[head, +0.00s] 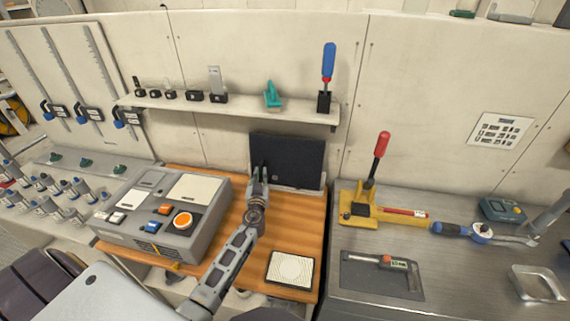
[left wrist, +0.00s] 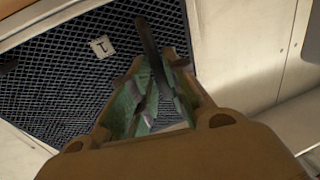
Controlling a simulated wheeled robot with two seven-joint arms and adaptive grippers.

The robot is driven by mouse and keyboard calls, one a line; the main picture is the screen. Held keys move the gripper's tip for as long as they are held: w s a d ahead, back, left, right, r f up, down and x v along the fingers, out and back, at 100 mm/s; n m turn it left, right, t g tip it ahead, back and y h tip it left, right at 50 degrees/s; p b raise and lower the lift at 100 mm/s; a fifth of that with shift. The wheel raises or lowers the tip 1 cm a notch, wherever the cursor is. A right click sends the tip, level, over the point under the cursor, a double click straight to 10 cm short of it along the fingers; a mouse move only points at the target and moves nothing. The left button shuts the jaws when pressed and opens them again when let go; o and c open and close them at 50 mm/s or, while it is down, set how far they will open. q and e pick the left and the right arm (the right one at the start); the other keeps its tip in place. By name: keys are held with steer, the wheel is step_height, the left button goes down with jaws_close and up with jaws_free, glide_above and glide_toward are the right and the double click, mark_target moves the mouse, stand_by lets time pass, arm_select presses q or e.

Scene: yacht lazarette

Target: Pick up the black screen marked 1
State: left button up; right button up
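The black screen (head: 297,160) stands upright against the back wall, at the far edge of the wooden board. In the left wrist view it is a dark mesh panel (left wrist: 60,85) with a small pale tag (left wrist: 102,47) bearing a mark like a 1, seen turned. My left gripper (head: 259,173) is in front of the screen's left part; its two fingers look slightly apart. In the left wrist view the fingers (left wrist: 160,75) point at the mesh, with a narrow dark bar between or beyond them. I cannot tell whether they touch it. My right gripper is not in view.
A grey control box (head: 172,215) stands left on the wooden board (head: 290,232). A pale square pad (head: 290,269) lies near its front. A shelf (head: 235,106) with small tools hangs above the screen. A yellow tool with a red handle (head: 381,143) stands to the right.

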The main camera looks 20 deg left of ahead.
arm_select(q)
steer(key=shift+x, duration=1.1)
jaws_close()
